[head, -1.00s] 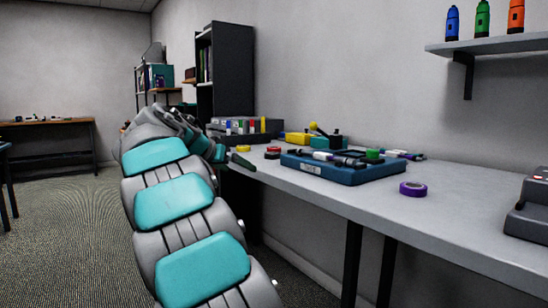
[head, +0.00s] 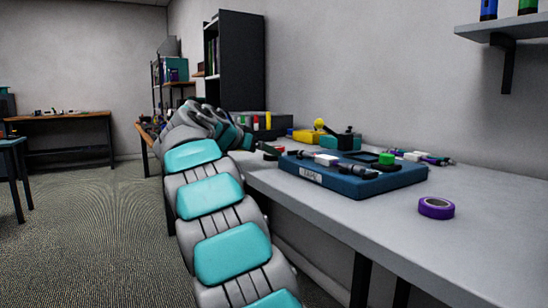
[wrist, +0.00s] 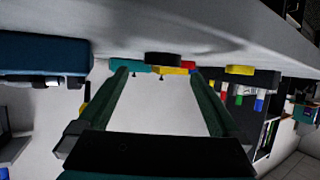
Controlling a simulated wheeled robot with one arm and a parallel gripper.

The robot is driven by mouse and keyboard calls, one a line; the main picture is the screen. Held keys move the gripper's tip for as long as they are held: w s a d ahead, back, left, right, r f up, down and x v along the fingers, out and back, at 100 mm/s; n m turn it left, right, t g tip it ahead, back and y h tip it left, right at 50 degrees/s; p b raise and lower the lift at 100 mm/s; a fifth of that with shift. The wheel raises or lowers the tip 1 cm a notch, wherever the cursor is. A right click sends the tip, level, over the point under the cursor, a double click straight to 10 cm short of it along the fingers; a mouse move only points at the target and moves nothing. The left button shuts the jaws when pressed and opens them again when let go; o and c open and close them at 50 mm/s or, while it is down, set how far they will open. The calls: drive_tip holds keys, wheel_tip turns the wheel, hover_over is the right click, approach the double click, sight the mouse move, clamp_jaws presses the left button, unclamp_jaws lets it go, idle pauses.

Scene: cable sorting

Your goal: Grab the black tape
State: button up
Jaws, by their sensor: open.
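A black roll of tape (wrist: 163,59) lies on the table, seen in the wrist view, which looks upside down. It appears beyond and between the tips of my gripper (wrist: 160,75). The two dark green fingers are spread wide with nothing between them. The black tape does not show clearly in the head view, where my arm reaches along the table's left edge and hides much of that area.
A yellow roll (wrist: 240,70) lies right of the fingers in the wrist view. A blue tray (head: 345,183) with tools and a purple tape (head: 436,208) are on the table (head: 480,245). A yellow box (head: 307,136) stands farther back.

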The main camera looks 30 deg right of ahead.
sight(269, 160)
drive_tip(key=x, duration=0.5)
drive_tip(key=shift+w+r, duration=0.15)
drive_tip(key=shift+w, duration=0.05)
drive_tip(key=c, duration=1.4)
drive_tip(key=shift+r+p, duration=0.25)
drive_tip(key=shift+p, duration=0.05)
wheel_tip(269, 160, up, 6)
drive_tip(key=shift+r+p, duration=0.1)
drive_tip(key=shift+p, duration=1)
wheel_tip(269, 160, up, 3)
drive_tip(key=p, duration=0.3)
drive_tip(key=shift+r, duration=0.25)
